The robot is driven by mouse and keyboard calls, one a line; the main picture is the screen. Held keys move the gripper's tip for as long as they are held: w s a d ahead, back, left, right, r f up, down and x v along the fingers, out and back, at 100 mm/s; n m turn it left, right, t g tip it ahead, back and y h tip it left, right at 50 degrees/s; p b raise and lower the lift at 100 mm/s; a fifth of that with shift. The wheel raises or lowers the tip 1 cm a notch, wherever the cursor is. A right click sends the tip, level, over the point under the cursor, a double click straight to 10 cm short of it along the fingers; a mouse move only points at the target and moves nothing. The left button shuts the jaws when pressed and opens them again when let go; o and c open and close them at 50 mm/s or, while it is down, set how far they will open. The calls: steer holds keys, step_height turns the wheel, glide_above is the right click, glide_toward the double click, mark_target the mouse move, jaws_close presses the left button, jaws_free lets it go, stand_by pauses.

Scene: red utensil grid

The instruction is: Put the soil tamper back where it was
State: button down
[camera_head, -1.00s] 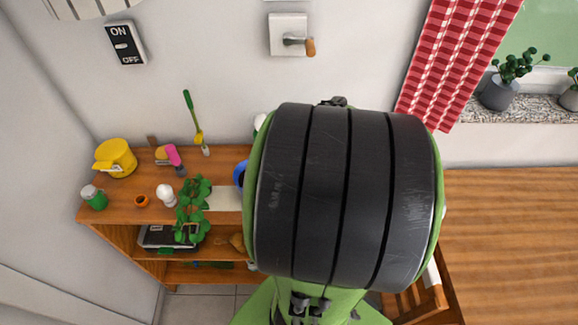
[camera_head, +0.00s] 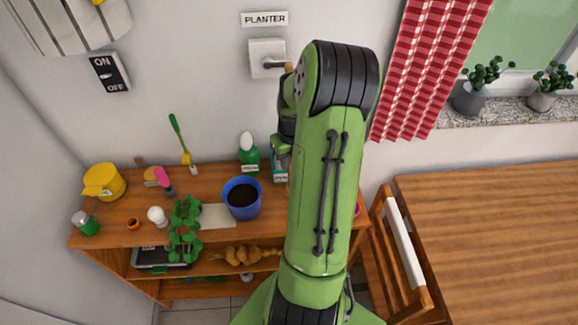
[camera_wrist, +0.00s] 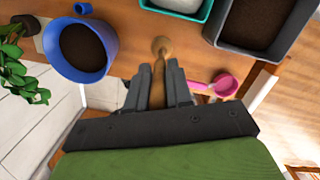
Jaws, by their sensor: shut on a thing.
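The soil tamper (camera_wrist: 160,46), a wooden piece with a rounded end and narrow handle, shows in the wrist view. My gripper (camera_wrist: 160,84) is shut on its handle, and the rounded end points away from the gripper. The tamper appears over the front part of the wooden shelf top; I cannot tell whether it touches.
A blue soil pot (camera_wrist: 80,48) is left of the tamper. A grey soil tray (camera_wrist: 257,22) and pink scoop (camera_wrist: 224,85) are right. The wooden shelf unit (camera_head: 118,222) holds a leafy plant (camera_head: 184,222). A wooden chair (camera_head: 402,270) stands right.

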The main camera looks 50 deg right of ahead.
step_height(320, 180, down, 3)
steer(key=shift+a+f, duration=0.15)
steer(key=shift+w+d+f, duration=0.2)
steer(key=shift+d+f, duration=0.15)
steer(key=shift+s+a+f, duration=0.1)
steer(key=shift+f, duration=0.05)
steer(key=c, duration=1)
jaws_free()
